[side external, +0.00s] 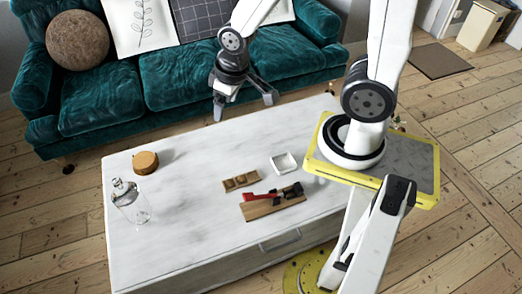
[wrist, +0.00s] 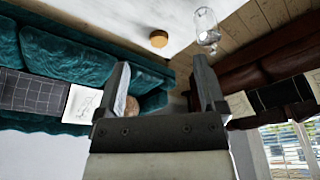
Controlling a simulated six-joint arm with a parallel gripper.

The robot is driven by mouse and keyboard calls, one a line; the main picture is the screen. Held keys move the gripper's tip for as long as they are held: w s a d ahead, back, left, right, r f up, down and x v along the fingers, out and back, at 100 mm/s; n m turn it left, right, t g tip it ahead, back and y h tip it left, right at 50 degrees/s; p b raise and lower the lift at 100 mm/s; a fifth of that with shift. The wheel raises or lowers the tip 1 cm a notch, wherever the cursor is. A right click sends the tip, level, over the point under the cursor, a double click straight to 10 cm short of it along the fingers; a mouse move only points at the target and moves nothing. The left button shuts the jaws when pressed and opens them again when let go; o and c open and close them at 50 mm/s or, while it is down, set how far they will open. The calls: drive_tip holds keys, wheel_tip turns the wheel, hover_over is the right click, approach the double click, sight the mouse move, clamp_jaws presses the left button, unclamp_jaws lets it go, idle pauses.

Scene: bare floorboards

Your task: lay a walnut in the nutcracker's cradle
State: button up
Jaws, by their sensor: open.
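The nutcracker (side external: 262,197) has a red handle and dark metal parts and sits on a wooden board (side external: 262,212) near the front edge of the white table. Behind it lies a small wooden tray (side external: 228,186) holding a few brown rounded lumps, apparently the walnuts (side external: 240,180). Whether the cradle holds anything is too small to tell. My gripper (side external: 245,106) is raised above the table's far side, well away from the tray and nutcracker. In the wrist view its two fingers (wrist: 161,80) are wide apart with nothing between them.
A white square dish (side external: 284,162) stands right of the tray. A round wooden box (side external: 145,162) and a clear glass bottle (side external: 130,200) stand at the table's left; both show in the wrist view. A teal sofa (side external: 180,75) is behind. The table's left-centre is clear.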

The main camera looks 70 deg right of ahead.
drive_tip(key=w+d+f+n, duration=0.2)
drive_tip(key=w+d+f, duration=0.1)
drive_tip(key=w+f, duration=0.5)
drive_tip(key=n+g, duration=0.3)
drive_tip(key=n, duration=0.4)
hover_over(230, 180)
drive_tip(key=f, duration=3.4)
drive_tip(key=shift+w, duration=0.35)
drive_tip(key=shift+s+d+f, duration=0.1)
drive_tip(key=shift+s+f, duration=0.15)
drive_tip(key=shift+f, duration=0.35)
drive_tip(key=shift+f, duration=1.25)
drive_tip(key=shift+f, duration=0.15)
